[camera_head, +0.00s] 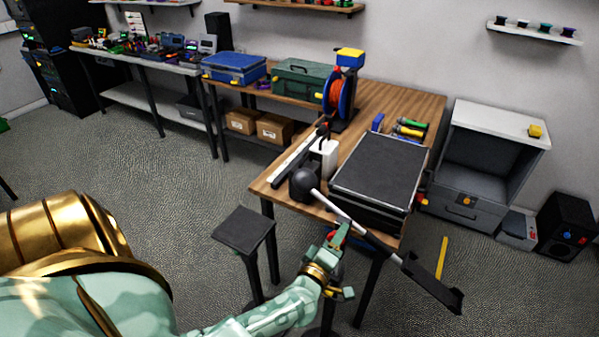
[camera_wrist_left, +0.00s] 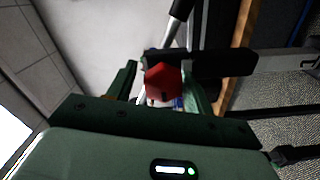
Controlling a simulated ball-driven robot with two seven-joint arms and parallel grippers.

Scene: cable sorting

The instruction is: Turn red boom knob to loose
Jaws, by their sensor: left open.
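The red boom knob (camera_wrist_left: 163,82) is a faceted red piece in the left wrist view, with a dark slot-like mark on its face. A black bar runs behind it and a pale rod leads away above it. My left gripper (camera_wrist_left: 160,88) is open, with one green finger on each side of the knob. Whether the fingers touch it I cannot tell. In the head view my left gripper (camera_head: 338,236) is at the boom (camera_head: 374,238), by the table's front edge, and mostly hides the knob. My right gripper is not in view.
The boom slants from a black round head (camera_head: 304,182) down to a dark flat end (camera_head: 434,284) beyond the table. A large black case (camera_head: 380,168) lies on the wooden table (camera_head: 262,186). A small dark stool (camera_head: 243,229) stands left of my left forearm.

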